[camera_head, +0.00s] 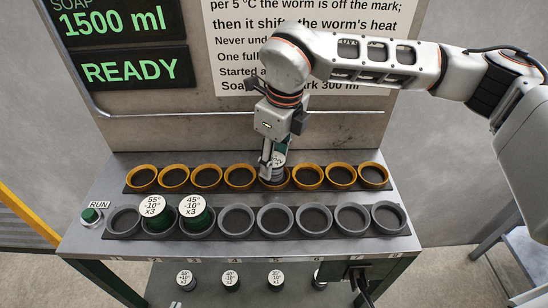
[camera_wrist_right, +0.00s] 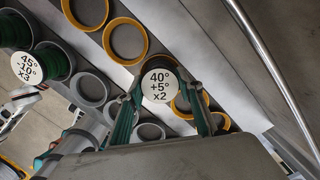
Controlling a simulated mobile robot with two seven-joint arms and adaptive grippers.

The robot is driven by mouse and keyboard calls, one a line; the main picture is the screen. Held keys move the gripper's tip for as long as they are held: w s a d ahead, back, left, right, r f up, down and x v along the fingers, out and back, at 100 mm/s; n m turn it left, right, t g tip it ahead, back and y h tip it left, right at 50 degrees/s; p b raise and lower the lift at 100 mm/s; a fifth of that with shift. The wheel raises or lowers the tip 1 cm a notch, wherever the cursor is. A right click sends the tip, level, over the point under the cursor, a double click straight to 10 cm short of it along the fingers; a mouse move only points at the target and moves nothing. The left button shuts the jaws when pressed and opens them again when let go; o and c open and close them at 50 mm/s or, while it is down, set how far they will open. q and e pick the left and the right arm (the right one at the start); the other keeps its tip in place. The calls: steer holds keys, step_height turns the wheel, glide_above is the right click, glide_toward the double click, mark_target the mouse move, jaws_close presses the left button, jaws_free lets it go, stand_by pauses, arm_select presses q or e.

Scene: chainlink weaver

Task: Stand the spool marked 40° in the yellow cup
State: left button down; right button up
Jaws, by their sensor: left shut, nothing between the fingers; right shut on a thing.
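The spool marked 40° +5° x2 (camera_wrist_right: 160,92) is between the fingers of my right gripper (camera_head: 268,164), which is shut on it. In the head view the spool (camera_head: 279,158) is upright and partly hidden by the gripper. It is over the fifth cup from the left in the row of yellow cups (camera_head: 273,186). The gripper and spool hide most of that cup, and I cannot tell whether the spool's base is inside it.
Grey cups (camera_head: 313,234) form a front row. Two hold green spools, marked 55° (camera_head: 153,206) and 45° (camera_head: 192,208). Several spools stand on the shelf below, one apparently marked 40° (camera_head: 230,279). A green RUN button (camera_head: 90,215) is at the left. A panel stands behind.

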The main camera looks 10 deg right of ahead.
steer(key=o, duration=1.3)
steer(key=shift+o, duration=0.2)
steer(key=shift+r+p, duration=2.3)
steer(key=shift+r, duration=1.75)
steer(key=shift+f, duration=0.1)
